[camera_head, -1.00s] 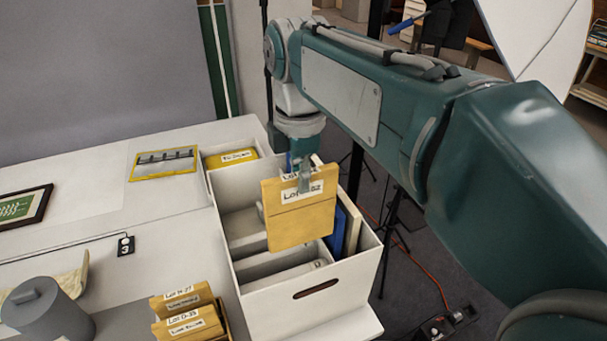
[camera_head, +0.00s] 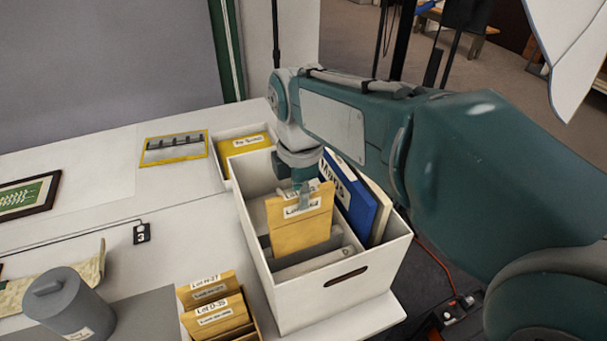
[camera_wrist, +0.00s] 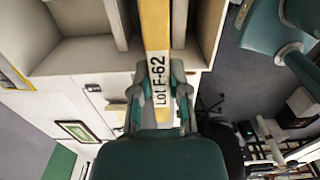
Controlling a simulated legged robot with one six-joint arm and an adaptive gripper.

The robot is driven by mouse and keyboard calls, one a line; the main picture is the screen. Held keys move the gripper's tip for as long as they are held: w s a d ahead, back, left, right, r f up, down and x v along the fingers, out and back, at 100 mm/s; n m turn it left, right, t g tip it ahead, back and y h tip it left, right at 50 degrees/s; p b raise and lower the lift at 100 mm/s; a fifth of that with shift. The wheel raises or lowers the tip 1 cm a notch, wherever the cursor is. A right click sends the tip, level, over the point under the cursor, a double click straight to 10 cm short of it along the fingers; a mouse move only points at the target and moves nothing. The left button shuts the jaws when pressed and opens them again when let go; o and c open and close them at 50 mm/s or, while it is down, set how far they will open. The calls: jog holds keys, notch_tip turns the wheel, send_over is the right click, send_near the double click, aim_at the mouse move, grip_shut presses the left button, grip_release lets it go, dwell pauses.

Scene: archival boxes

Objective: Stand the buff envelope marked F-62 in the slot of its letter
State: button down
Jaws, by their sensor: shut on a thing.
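My gripper (camera_head: 301,193) is shut on the top edge of a buff envelope (camera_head: 301,228), which hangs upright with its flat face toward the head camera. In the wrist view the envelope's label (camera_wrist: 158,80) reads "Lot F-62" between the fingers (camera_wrist: 160,100). The envelope is lowered partly inside a white box (camera_head: 327,299) with inner dividers (camera_head: 313,262). I cannot tell whether its bottom edge touches anything. Slot letters are not legible in these frames.
A blue "MAPS" binder (camera_head: 352,200) leans at the box's right side. A yellow item (camera_head: 242,144) lies in the box behind. Envelopes marked H-27 and D-35 (camera_head: 217,314) stand in a holder in front. A grey canister (camera_head: 68,308) stands at left.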

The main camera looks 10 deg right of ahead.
aim_at(314, 213)
jog(key=f, duration=0.1)
jog(key=d+f, duration=0.1)
jog(key=f, duration=0.1)
jog(key=d+f, duration=0.1)
jog(key=f, duration=0.1)
jog(key=shift+d, duration=0.25)
jog(key=f, duration=0.1)
jog(key=a+f, duration=0.1)
jog(key=f, duration=0.1)
jog(key=shift+f, duration=0.1)
jog(key=shift+a+f, duration=0.35)
jog(key=shift+f, duration=0.2)
jog(key=shift+d, duration=0.6)
jog(key=shift+a+f, duration=0.1)
jog(key=shift+f, duration=0.05)
